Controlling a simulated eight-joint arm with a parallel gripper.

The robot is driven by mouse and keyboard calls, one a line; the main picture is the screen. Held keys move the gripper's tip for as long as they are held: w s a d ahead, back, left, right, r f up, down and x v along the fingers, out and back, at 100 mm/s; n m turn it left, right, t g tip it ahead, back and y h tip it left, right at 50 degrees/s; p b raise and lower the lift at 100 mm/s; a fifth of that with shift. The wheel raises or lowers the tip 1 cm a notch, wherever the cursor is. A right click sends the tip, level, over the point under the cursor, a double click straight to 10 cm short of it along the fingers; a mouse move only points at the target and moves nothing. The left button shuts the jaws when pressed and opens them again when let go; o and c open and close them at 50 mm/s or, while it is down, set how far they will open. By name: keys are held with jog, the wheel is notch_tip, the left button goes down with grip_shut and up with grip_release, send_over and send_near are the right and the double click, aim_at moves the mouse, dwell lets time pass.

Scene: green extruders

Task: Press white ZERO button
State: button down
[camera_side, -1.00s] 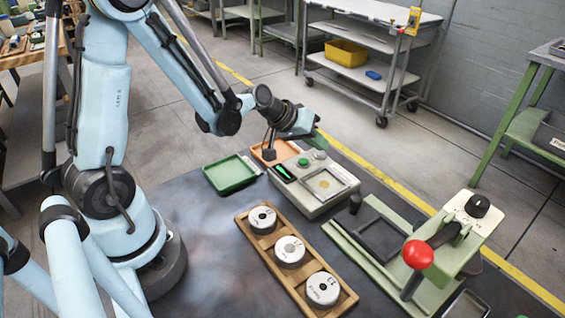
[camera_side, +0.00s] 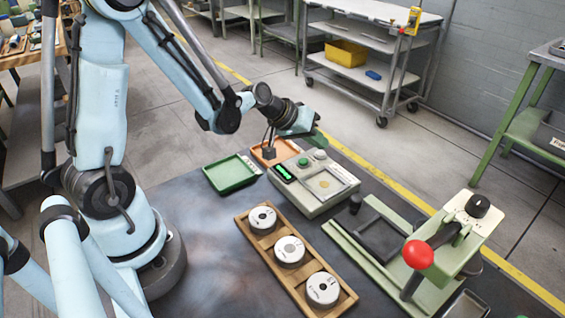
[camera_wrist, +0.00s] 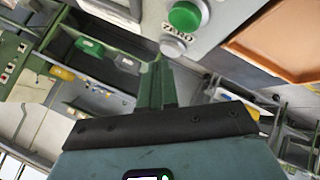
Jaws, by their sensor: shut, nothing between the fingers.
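The scale box (camera_side: 312,203) stands on the dark bench with a green lit display (camera_side: 284,172), a green button (camera_side: 303,161) and a pale white button (camera_side: 320,154). In the wrist view the white button (camera_wrist: 172,47) sits beside the ZERO label (camera_wrist: 177,31), next to the larger green button (camera_wrist: 186,15). My gripper (camera_side: 319,142) is shut and empty, its green fingers pointing down just above the white button. The closed fingertips also show in the wrist view (camera_wrist: 158,66), close to that button. I cannot tell whether they touch it.
A green tray (camera_side: 230,187) and an orange tray (camera_side: 262,164) lie left of and behind the scale. A wooden rack (camera_side: 268,260) with several white weights lies in front. A press with a red knob (camera_side: 418,254) stands at right.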

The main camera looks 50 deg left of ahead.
aim_at(316, 153)
jog(key=shift+r, duration=0.35)
jog(key=shift+r, duration=2.5)
jog(key=s+d+r+m+g+y, duration=0.1)
jog(key=s+m, duration=0.4)
jog(key=s, duration=1)
notch_tip(316, 153, up, 2)
jog(key=shift+d+r+g+y, duration=0.15)
jog(key=shift+d+g+y, duration=0.15)
jog(key=shift+d+y, duration=0.75)
